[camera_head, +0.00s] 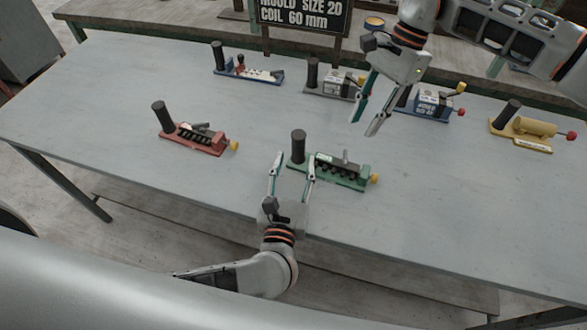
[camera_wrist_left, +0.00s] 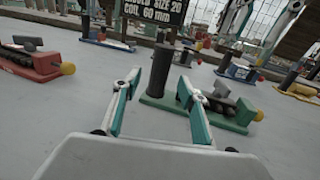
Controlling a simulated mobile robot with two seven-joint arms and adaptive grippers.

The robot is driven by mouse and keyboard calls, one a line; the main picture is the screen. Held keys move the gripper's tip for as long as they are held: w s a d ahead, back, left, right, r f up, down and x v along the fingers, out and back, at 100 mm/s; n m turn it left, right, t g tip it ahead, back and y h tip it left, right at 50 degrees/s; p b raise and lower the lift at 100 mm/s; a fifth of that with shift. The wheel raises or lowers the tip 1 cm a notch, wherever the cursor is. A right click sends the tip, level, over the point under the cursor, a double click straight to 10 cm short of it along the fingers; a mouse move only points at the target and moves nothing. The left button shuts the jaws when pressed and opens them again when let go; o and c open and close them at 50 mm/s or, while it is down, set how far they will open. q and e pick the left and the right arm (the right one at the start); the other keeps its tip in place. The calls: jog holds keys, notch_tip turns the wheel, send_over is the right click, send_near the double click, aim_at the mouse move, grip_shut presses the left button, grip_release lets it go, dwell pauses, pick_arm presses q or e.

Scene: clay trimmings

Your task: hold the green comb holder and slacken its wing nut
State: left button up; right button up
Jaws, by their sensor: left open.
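The green comb holder (camera_head: 338,181) lies on the table in front of my left arm; it also shows in the left wrist view (camera_wrist_left: 233,124). It has an upright black handle (camera_head: 298,147) at its left end and a yellow knob (camera_head: 376,179) at its right end. A small grey upright piece (camera_head: 345,157) stands on it; I cannot tell whether this is the wing nut. My left gripper (camera_head: 291,160) is open at the near side of the handle, which shows between its fingertips in the left wrist view. My right gripper (camera_head: 363,127) is open and empty above and behind the holder.
A red holder (camera_head: 193,140) lies to the left. A blue holder (camera_head: 265,76), a grey one (camera_head: 322,92), another blue one (camera_head: 428,117) and a yellow one (camera_head: 520,136) stand farther back. A black sign (camera_head: 303,14) is at the back. The front right of the table is clear.

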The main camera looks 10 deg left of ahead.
aim_at(297, 152)
pick_arm(q)
jog(key=shift+w+a, duration=0.1)
jog(key=shift+w, duration=3)
